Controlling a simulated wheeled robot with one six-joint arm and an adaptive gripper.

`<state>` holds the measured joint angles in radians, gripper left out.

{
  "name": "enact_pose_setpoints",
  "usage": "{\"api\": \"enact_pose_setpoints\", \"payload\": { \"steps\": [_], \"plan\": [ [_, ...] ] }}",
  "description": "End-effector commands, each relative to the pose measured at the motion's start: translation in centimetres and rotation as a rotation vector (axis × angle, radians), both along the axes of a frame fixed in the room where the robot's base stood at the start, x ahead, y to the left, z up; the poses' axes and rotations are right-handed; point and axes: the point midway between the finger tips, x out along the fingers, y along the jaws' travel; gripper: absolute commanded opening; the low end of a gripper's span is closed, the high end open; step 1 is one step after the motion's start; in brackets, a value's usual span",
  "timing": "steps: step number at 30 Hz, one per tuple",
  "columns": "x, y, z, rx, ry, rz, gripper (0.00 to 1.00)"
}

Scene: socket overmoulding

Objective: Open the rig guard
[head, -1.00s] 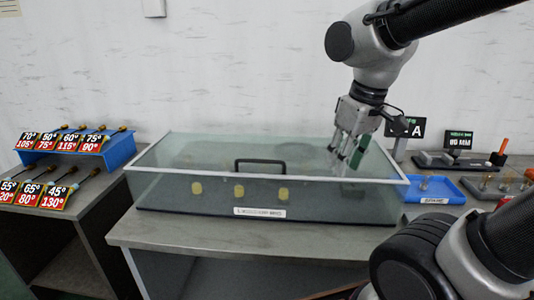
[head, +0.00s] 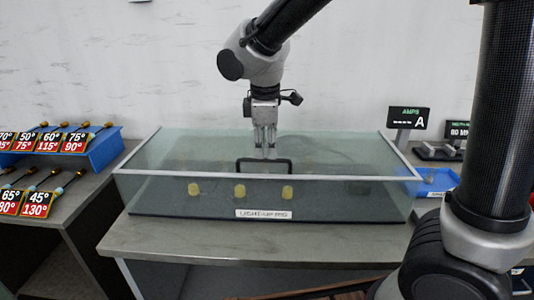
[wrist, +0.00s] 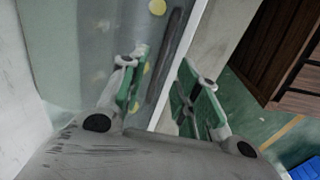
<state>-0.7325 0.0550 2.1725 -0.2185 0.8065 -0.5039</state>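The rig guard (head: 345,200) is a clear, greenish box with a pale rim and a flat, closed top, standing on the grey bench. Its black handle (head: 264,160) is at the middle of the front top edge. The handle also shows as a dark bar (wrist: 166,55) in the wrist view. My gripper (head: 266,153) points down just above and behind the handle. In the wrist view my gripper (wrist: 163,64) has its green-padded fingers apart, with the bar appearing between them but farther off. I see no contact. Yellow round parts (head: 240,190) show through the front panel.
The bench (head: 200,240) has a bare strip before the guard. A blue rack (head: 95,150) with cables and temperature labels stands left. A blue tray (head: 436,180) and a display marked A (head: 408,118) stand right. The wall is close behind.

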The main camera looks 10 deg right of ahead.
Motion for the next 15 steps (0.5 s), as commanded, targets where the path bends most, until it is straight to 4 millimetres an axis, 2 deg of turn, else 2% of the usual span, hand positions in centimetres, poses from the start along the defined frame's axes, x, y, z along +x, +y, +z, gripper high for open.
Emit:
{"api": "enact_pose_setpoints", "payload": {
  "steps": [3, 6, 15],
  "plan": [
    [0.3, -0.2, -1.8, -0.002, 0.002, -0.003, 0.32],
    [0.5, -0.2, -2.7, -0.001, 0.002, -0.003, 0.32],
    [0.6, -0.2, -3.1, 0.002, 0.000, -0.003, 0.32]
  ]
}}
